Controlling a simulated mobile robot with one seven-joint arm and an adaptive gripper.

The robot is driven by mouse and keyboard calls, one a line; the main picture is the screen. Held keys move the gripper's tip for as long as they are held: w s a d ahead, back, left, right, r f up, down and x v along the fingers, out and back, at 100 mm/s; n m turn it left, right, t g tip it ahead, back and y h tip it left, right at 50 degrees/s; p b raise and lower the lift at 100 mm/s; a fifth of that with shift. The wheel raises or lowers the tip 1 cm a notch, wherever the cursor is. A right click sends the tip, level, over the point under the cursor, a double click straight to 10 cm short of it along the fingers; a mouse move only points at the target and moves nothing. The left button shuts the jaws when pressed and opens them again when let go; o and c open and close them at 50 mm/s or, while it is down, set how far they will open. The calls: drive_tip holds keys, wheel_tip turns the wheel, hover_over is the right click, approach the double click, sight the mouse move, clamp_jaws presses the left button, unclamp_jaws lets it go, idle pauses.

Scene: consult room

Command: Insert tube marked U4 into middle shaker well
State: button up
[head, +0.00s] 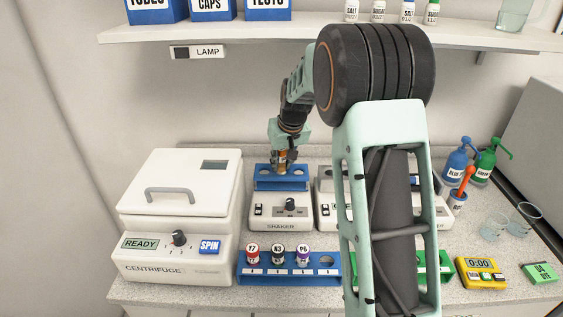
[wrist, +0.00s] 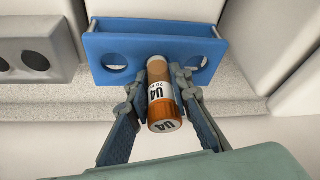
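The tube marked U4 (wrist: 160,95) has an orange cap and a white label. My gripper (wrist: 158,82) is shut on it, one finger on each side. The tube's far end overlaps the middle of the blue shaker rack (wrist: 150,35), between its left and right open wells. The middle well is hidden behind the tube, and I cannot tell whether the tip is inside or just above it. In the head view, my gripper (head: 281,163) is over the shaker's blue rack (head: 262,184), with the orange of the tube just showing. The shaker (head: 282,213) stands on the counter.
The centrifuge (head: 180,215), lid closed, stands left. In front is a blue tube rack (head: 290,284) with three capped tubes and one empty slot. My arm covers much of another device (head: 328,208) and a green rack (head: 445,266). A yellow timer (head: 482,273) and pump bottles (head: 457,163) are right.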

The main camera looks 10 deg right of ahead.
drive_tip(key=o, duration=0.5)
drive_tip(key=shift+o, duration=0.2)
drive_tip(key=shift+r, duration=0.15)
drive_tip(key=v, duration=1.1)
drive_tip(key=shift+s+r, duration=0.25)
drive_tip(key=shift+r, duration=0.1)
drive_tip(key=shift+d, duration=0.1)
